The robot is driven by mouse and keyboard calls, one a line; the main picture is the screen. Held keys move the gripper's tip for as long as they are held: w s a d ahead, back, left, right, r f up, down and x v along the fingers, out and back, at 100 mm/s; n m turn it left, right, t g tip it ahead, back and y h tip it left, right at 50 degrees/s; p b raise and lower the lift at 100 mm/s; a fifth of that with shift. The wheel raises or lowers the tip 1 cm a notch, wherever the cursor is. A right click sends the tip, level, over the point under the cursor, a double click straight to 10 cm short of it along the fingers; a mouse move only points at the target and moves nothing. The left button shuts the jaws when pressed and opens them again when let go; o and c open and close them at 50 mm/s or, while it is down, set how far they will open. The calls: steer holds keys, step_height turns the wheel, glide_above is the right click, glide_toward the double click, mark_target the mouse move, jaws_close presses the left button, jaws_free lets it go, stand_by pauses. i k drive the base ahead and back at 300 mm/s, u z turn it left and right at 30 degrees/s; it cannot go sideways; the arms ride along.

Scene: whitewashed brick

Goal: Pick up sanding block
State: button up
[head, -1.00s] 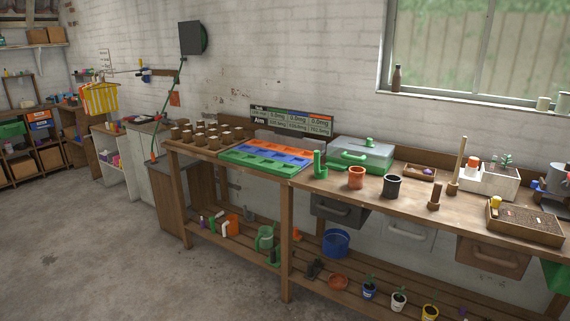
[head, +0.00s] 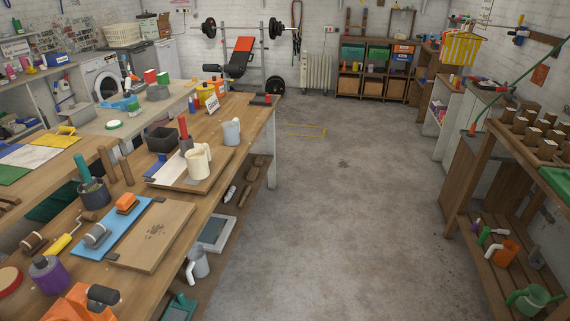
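No object is clearly recognisable as the sanding block at this size. A small orange-topped block (head: 126,203) lies on a blue mat (head: 112,238) on the left workbench in the head view, and it may be the sanding block. A grey roller-like piece (head: 97,236) lies nearer on the same mat. A wooden board (head: 152,236) lies to the right of the mat. My gripper is not in view.
The wooden workbench (head: 225,150) runs along the left, crowded with pots, a cream mug (head: 198,162) and tools. Open concrete floor (head: 340,210) lies in the middle. A potting bench (head: 480,170) stands at the right. Shelves and gym equipment line the back.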

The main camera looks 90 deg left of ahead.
mark_target(127, 202)
steer(key=u, duration=3.25)
steer(key=i, duration=2.65)
steer(key=u, duration=2.85)
